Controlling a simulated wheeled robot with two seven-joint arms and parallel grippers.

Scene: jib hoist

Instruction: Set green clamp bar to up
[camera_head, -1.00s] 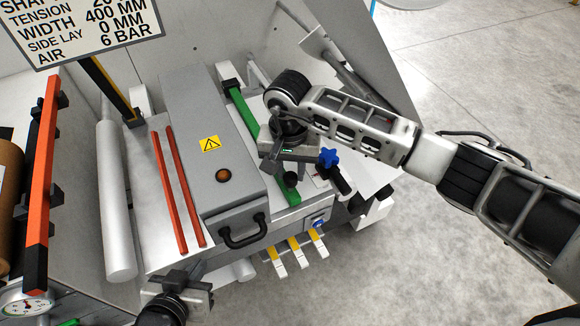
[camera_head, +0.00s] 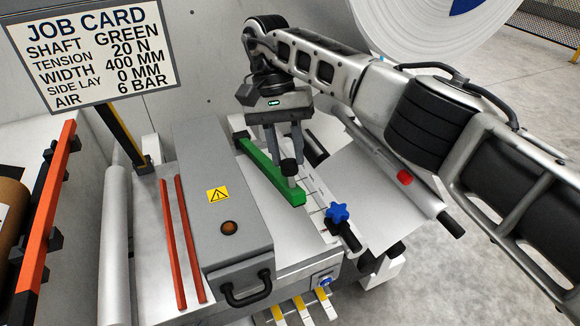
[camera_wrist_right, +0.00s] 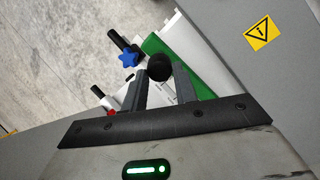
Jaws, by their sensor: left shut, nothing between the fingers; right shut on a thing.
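The green clamp bar (camera_head: 268,168) runs from its far mount at the back to a near end with a black knob (camera_head: 289,167) on top. Its near end appears a little above the white bed, though the exact gap is hard to tell. My right gripper (camera_head: 287,160) reaches down from above and is shut on the black knob. In the right wrist view the knob (camera_wrist_right: 160,67) sits between the two fingers, with the green bar (camera_wrist_right: 190,65) beside and behind it. My left gripper is out of view.
The grey box (camera_head: 218,190) with a black handle and two red bars (camera_head: 181,240) lie left of the green bar. A blue star knob (camera_head: 338,213) stands close on the right. A job card (camera_head: 92,52) hangs at upper left. A large white roll (camera_head: 430,20) is behind.

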